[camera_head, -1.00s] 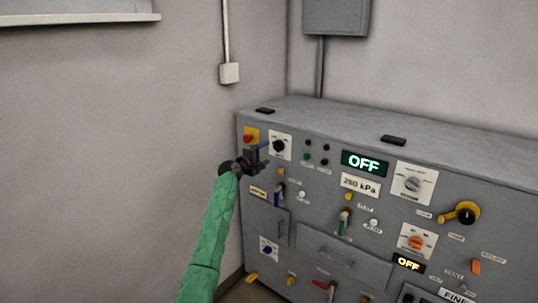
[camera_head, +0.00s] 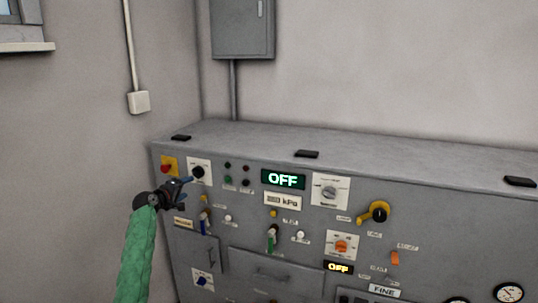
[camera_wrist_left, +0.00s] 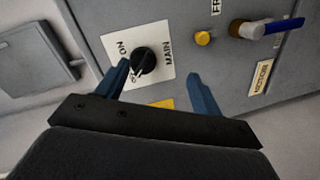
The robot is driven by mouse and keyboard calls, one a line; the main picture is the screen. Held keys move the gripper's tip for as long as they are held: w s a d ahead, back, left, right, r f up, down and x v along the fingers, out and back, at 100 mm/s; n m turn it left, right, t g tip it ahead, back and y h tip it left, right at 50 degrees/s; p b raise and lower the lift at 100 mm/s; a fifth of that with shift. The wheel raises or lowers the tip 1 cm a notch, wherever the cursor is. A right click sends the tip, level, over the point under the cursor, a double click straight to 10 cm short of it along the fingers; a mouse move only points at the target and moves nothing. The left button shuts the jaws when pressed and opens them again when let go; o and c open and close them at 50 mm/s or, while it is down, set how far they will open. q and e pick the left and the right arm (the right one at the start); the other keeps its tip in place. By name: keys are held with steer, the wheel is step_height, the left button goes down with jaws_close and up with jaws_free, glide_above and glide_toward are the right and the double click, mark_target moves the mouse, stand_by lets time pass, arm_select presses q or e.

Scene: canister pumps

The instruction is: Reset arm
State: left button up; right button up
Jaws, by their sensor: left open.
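My left gripper (camera_head: 184,192) is at the left end of the grey control panel, just in front of the main switch. In the left wrist view the left gripper (camera_wrist_left: 165,85) has its two blue fingers spread apart with nothing between them. The black main rotary switch (camera_wrist_left: 143,62) on its white plate lies beyond the fingers, nearer the left finger. The same switch shows in the head view (camera_head: 198,172), just above the gripper. I cannot tell whether a finger touches it. My right gripper is not in view.
The grey control cabinet (camera_head: 420,199) carries several knobs, levers and labels. A green OFF display (camera_head: 283,180) and an orange knob (camera_head: 341,246) are to the right. A red button on yellow (camera_head: 167,167) is near the gripper. A wall box (camera_head: 242,28) hangs behind.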

arm_select(q)
steer(key=s+d+m+g+y, duration=0.2)
steer(key=s+d+m, duration=0.25)
steer(key=m, duration=0.25)
steer(key=s+d+f+m+g+y, duration=0.2)
steer(key=s+d+f+g, duration=0.15)
steer(key=s+f, duration=0.95)
steer(key=s+d+f+m+g+y, duration=0.15)
steer(key=s+d+f, duration=0.25)
steer(key=s+f, duration=0.9)
steer(key=s+d+f+g, duration=0.2)
steer(key=s+f, duration=0.6)
steer(key=s, duration=0.5)
steer(key=s+d+f+g, duration=0.2)
steer(key=s+f, duration=0.7)
steer(key=s, duration=0.5)
steer(key=s+d+f+g, duration=0.2)
steer(key=s+f, duration=0.7)
steer(key=s, duration=0.5)
steer(key=shift+s+f+g, duration=0.15)
steer(key=shift+g, duration=0.15)
